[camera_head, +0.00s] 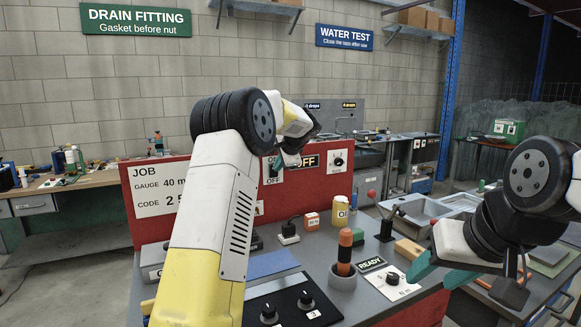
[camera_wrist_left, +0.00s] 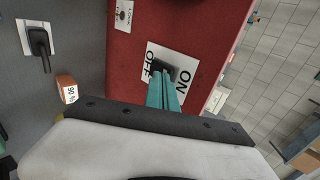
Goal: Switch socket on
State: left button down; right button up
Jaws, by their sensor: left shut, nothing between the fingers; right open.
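A white switch plate marked OFF and ON is on the red panel; it shows in the head view (camera_head: 266,178) and in the left wrist view (camera_wrist_left: 150,86). Its black switch (camera_wrist_left: 163,69) is partly hidden by my fingers, and I cannot tell which way it is set. My left gripper (camera_wrist_left: 161,82) is shut and empty, its teal fingertips at the switch; contact is unclear. In the head view my left arm hides most of it. A black plug sits in a white socket (camera_head: 289,240) on the grey bench. My right gripper (camera_head: 440,276) is open and empty over the bench's right side.
A black OFF sign (camera_head: 306,161) and a knob plate (camera_head: 338,161) are on the panel. A wooden block (camera_head: 409,249) lies near my right gripper.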

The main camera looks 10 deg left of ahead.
pick_arm(q)
jog(key=shift+w+a+r, duration=0.2)
jog(key=shift+w+a, duration=0.05)
jog(key=shift+w, duration=0.05)
jog(key=shift+r, duration=0.15)
jog(key=shift+r, duration=0.65)
